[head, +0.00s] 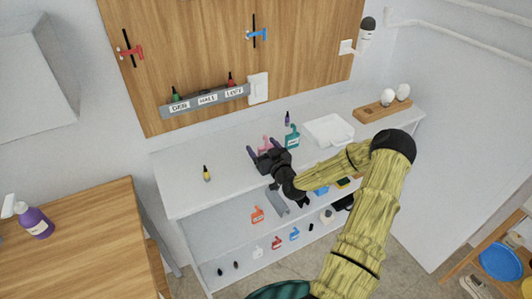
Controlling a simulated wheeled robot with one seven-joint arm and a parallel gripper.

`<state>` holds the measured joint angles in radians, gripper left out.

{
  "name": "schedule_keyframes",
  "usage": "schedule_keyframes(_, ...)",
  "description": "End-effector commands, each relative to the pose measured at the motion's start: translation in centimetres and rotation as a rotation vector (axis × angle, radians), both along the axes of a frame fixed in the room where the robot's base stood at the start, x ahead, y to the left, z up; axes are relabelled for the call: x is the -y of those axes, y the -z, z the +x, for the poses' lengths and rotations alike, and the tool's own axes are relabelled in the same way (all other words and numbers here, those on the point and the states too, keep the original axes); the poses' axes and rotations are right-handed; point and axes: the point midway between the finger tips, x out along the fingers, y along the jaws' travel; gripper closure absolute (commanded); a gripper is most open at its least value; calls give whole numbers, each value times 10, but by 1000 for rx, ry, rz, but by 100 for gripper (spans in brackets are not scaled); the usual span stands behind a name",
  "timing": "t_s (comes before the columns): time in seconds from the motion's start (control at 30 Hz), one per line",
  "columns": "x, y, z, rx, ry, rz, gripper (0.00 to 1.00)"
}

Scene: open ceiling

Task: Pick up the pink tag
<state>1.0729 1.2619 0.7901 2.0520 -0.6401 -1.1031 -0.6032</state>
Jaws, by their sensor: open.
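The pink tag (265,143) is on the white tabletop (180,177), near its back edge. My gripper (262,147) is in front of it, with its two purple fingertips apart, one to each side of the tag in the picture. The lower part of the tag is hidden behind my gripper. I cannot tell whether the fingers touch it.
A teal tag (292,138) stands close to the right of my gripper, with a small purple bottle (287,118) behind it. A white tray (328,130) is further right. A yellow bottle (207,174) stands left. A shelf below holds several coloured tags.

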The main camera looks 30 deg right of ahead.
Motion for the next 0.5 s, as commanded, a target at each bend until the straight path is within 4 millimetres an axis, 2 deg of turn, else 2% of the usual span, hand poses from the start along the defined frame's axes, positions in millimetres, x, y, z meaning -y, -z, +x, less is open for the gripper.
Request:
schedule_keyframes(0.1, 0, 0, 0, 0, 0, 0, 25)
schedule_keyframes(0.33, 0, 0, 0, 0, 1, 0, 70)
schedule_keyframes(0.37, 0, 0, 0, 0, 1, 0, 73)
schedule_keyframes(0.5, 1, 0, 0, 0, 1, 0, 73)
